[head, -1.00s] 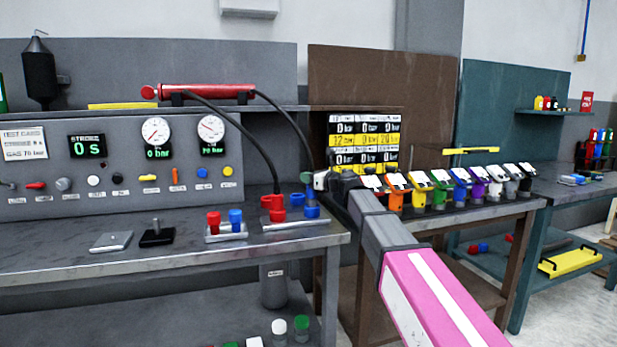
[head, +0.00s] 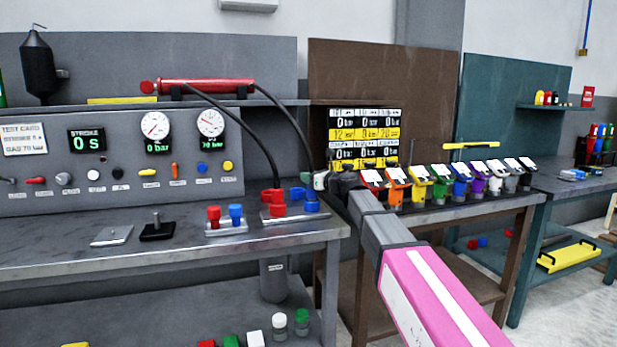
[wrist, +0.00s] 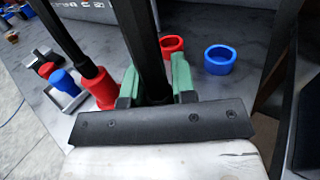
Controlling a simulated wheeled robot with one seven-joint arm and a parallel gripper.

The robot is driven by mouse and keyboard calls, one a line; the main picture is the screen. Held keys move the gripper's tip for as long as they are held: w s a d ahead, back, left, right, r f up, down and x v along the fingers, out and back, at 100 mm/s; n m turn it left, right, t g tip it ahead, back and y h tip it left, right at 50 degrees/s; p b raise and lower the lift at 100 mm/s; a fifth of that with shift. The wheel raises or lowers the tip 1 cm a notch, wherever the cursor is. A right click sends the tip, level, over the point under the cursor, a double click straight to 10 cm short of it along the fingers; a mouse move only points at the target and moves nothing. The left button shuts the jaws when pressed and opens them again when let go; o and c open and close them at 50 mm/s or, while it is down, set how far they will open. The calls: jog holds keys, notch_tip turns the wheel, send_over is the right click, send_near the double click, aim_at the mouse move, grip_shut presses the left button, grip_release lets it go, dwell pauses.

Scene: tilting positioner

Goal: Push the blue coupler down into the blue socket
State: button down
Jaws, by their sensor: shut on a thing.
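My gripper (wrist: 157,88) has its green fingers closed around the black hose end (wrist: 147,45). In the head view it (head: 320,181) is just above the blue parts at the bench's right end. The gripper hides the blue coupler in the wrist view. In the head view, blue shows directly below the gripper, where the coupler and blue socket (head: 312,207) overlap; I cannot tell how deep the coupler sits. An open blue ring (wrist: 220,60) and an open red ring (wrist: 172,46) lie beyond the fingers. A red coupler (wrist: 99,88) with its own hose stands to the left.
A small stand with a red and a blue cap (head: 236,214) is left of the couplers. The gauge panel (head: 110,150) rises behind. A row of coloured bins (head: 440,188) stands right of my arm.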

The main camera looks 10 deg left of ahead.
jog(key=shift+f, duration=0.35)
jog(key=c, duration=0.9)
grip_release()
jog(key=shift+o, duration=0.2)
jog(key=v, duration=1)
jog(key=shift+s+d, duration=0.2)
jog(key=shift+d, duration=0.15)
